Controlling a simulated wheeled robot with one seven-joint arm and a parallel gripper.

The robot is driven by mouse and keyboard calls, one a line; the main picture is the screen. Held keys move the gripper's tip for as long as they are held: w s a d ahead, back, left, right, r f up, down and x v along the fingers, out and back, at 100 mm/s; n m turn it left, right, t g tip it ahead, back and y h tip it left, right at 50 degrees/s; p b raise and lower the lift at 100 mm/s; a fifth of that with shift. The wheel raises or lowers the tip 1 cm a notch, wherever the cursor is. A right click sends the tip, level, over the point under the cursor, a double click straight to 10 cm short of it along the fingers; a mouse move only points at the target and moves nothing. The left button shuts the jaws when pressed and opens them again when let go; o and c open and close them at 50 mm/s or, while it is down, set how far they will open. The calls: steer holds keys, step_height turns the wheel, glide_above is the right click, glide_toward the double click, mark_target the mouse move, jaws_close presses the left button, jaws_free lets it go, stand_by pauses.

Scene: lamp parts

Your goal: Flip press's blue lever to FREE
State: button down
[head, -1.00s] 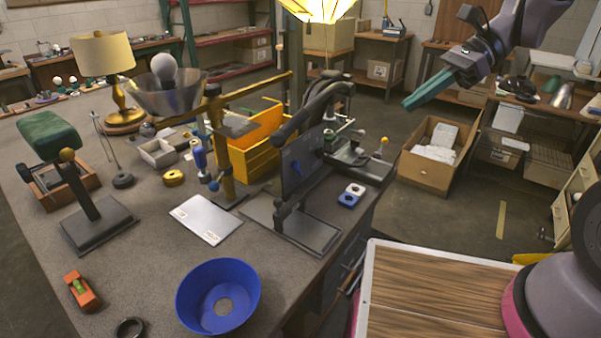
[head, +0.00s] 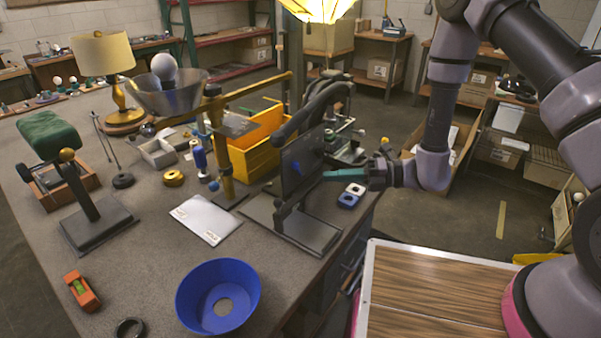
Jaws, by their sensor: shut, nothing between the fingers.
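The press is a dark frame with an upright plate (head: 301,167) and a curved arm, near the right edge of the grey workbench. A small blue lever (head: 297,168) is on the plate's face; it is small and dim, and I cannot read its setting or any label. My gripper (head: 326,176) has teal fingers, shut and empty. It reaches in from the right, pointing left, with its tips close to the plate's right edge. I cannot tell whether the tips touch the press.
A blue-and-white block (head: 351,195) lies on the bench just below my gripper. A brass post (head: 226,160) and yellow bin (head: 258,150) stand left of the press. A blue bowl (head: 190,300) is at the front.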

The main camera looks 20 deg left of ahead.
mark_target(299, 175)
steer(key=shift+a+f+m, duration=0.15)
steer(key=shift+f+m, duration=0.45)
steer(key=shift+f, duration=0.3)
steer(key=x, duration=0.9)
steer(key=shift+a, duration=0.15)
steer(key=shift+w+r, duration=0.2)
steer(key=shift+w, duration=0.8)
steer(key=shift+w+r, duration=0.2)
steer(key=shift+w, duration=0.75)
